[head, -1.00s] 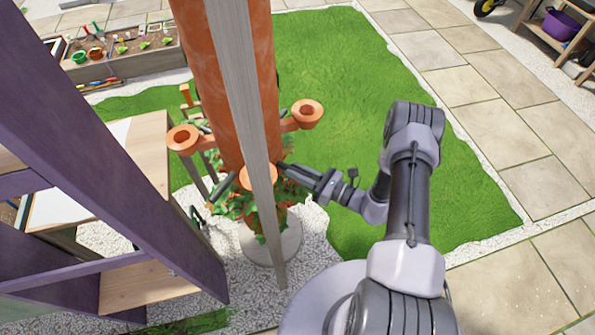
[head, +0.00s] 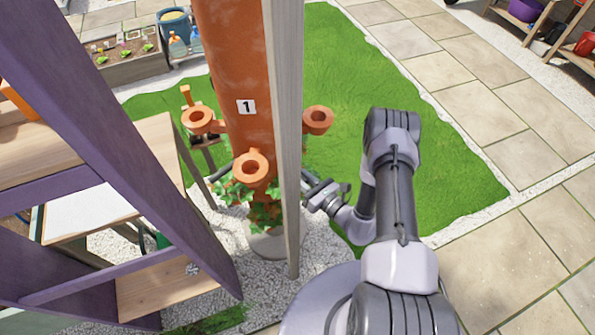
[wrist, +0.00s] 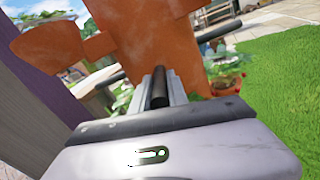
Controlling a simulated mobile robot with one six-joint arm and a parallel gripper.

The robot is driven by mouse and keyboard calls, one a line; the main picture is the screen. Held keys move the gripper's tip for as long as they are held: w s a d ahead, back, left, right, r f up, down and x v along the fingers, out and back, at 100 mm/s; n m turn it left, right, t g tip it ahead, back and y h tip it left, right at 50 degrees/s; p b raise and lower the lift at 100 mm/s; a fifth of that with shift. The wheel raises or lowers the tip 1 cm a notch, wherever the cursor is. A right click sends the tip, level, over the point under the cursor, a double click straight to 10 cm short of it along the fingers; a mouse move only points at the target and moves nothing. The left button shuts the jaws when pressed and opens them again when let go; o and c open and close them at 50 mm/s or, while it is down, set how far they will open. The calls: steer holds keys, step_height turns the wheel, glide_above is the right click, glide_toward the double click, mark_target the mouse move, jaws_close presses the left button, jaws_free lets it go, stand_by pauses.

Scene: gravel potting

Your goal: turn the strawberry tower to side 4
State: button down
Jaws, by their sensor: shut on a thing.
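The strawberry tower (head: 232,60) is a tall terracotta column with orange ring cups, such as the front cup (head: 251,168), and green plants low down. A white plate with the number 1 (head: 246,107) shows on the side facing the head camera. My gripper (wrist: 159,88) is shut on a dark bar handle (wrist: 159,78) at the tower's lower part. In the head view my gripper (head: 322,194) is low, right of the tower, its tips partly hidden behind a grey post. No side 4 plate is visible.
The grey post (head: 286,130) stands in front of the tower. A purple wooden frame (head: 100,130) with shelves is close on the left. Lawn (head: 345,70) and paving (head: 510,110) lie open to the right. White gravel (head: 300,265) surrounds the tower's base.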

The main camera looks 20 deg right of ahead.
steer(key=c, duration=1.3)
jaws_free()
steer(key=p+v, duration=0.3)
steer(key=v, duration=1.4)
steer(key=shift+s, duration=0.2)
steer(key=shift+d, duration=0.1)
